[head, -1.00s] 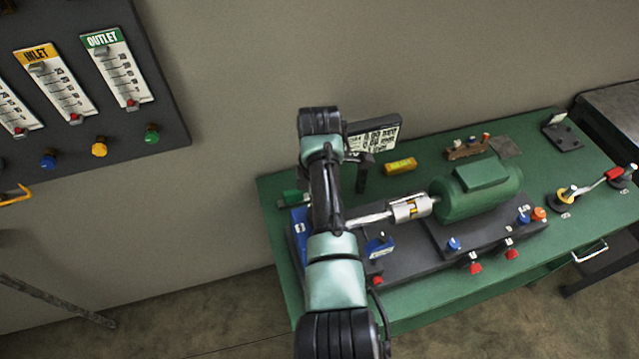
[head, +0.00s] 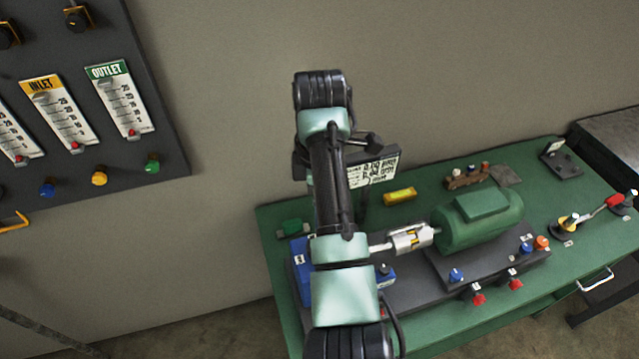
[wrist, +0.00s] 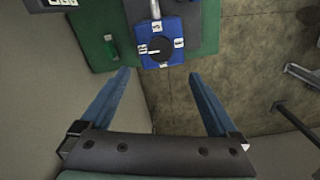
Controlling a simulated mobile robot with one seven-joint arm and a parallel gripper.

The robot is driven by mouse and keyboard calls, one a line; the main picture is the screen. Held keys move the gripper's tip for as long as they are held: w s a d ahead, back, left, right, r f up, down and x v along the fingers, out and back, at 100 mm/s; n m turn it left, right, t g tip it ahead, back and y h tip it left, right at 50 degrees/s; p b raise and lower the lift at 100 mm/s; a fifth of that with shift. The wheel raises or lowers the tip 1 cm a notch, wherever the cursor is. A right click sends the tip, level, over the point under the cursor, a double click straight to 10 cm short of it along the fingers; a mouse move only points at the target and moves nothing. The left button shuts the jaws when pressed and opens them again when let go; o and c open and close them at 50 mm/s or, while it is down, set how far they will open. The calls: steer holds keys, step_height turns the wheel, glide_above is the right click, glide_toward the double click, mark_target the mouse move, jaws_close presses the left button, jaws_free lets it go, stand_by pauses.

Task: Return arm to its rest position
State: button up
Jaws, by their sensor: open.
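My arm (head: 327,180) stands up in the middle of the head view, in front of the left end of the green bench. It hides part of a blue block and of the display behind it. My gripper (wrist: 159,73) shows in the wrist view with its two blue fingers wide apart and nothing between them. Beyond the fingertips, the blue block (wrist: 176,24) with a round black top lies on the bench, apart from the fingers. In the head view I cannot make out the fingers clearly.
The green bench (head: 450,325) carries a green motor (head: 480,222), a silver coupling (head: 412,238), a display (head: 374,168) and a yellow block (head: 400,195). A dark gauge panel (head: 150,95) hangs on the wall at left. The wall between panel and arm is bare.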

steer(key=w+a+r+m+t+y+b, duration=0.1)
steer(key=w+a+r+m+t+b, duration=0.15)
steer(key=w+r+m+t, duration=0.45)
step_height(320, 180, up, 15)
steer(key=w+a+m+t, duration=0.1)
steer(key=m+t, duration=0.1)
steer(key=t, duration=0.6)
steer(key=s+d+r+m+t+b, duration=0.1)
steer(key=s+r+m+t, duration=0.3)
steer(key=s+r, duration=0.7)
steer(key=s+d+r+m+t+h+b, duration=0.1)
steer(key=s+d+r+m+t+b, duration=0.1)
steer(key=s+r+m+t, duration=0.3)
steer(key=s+d+r+t, duration=0.1)
steer(key=s+r+t, duration=0.2)
steer(key=s+r, duration=0.3)
step_height(320, 180, up, 2)
steer(key=shift+r+m, duration=0.1)
steer(key=shift+m, duration=0.2)
